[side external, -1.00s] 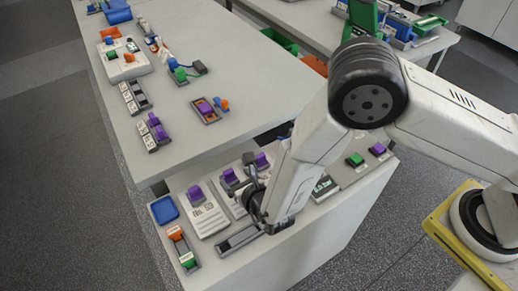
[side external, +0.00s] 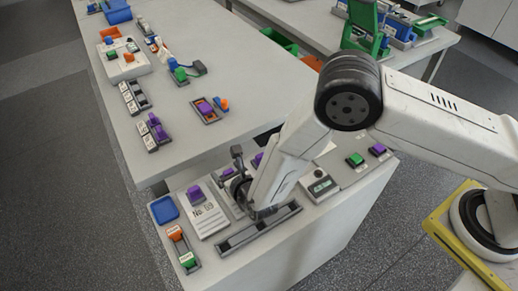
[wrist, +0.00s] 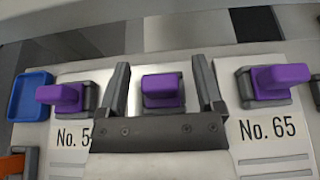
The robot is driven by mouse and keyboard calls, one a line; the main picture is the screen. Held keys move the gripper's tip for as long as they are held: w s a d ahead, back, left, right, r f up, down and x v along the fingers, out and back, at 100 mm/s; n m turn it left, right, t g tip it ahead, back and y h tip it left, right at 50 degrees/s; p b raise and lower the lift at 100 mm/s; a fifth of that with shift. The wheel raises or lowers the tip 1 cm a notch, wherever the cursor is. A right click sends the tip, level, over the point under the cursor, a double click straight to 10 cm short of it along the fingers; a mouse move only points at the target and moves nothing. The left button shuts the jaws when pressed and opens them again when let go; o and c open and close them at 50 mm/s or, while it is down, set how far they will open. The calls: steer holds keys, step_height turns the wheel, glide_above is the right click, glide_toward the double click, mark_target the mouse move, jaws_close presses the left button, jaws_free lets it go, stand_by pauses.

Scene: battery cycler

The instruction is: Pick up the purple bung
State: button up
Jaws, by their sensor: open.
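Three purple bungs show in the wrist view, each in a grey holder: a left one (wrist: 62,95) above a card starting "No. 5", a middle one (wrist: 162,90), and a right one (wrist: 280,80) above a "No. 65" card. My gripper (wrist: 161,66) is open, its two dark fingers either side of the middle bung with a gap on each side. In the side external view the left bung (side external: 195,193) is clear, while my arm partly covers the others.
A blue tray (wrist: 31,95) lies left of the left bung. An orange block (side external: 175,233) and a green block (side external: 187,260) sit in a holder at the front left. A long grey slotted rail (side external: 230,243) and a display box (side external: 320,186) lie on the near bench.

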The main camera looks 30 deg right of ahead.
stand_by(0.4)
jaws_close()
steer(key=shift+r, duration=0.2)
stand_by(0.3)
steer(key=shift+r, duration=0.85)
steer(key=s+d+r, duration=0.6)
steer(key=s+r, duration=0.5)
steer(key=s, duration=0.1)
steer(key=shift+s, duration=0.35)
steer(key=shift+w, duration=0.1)
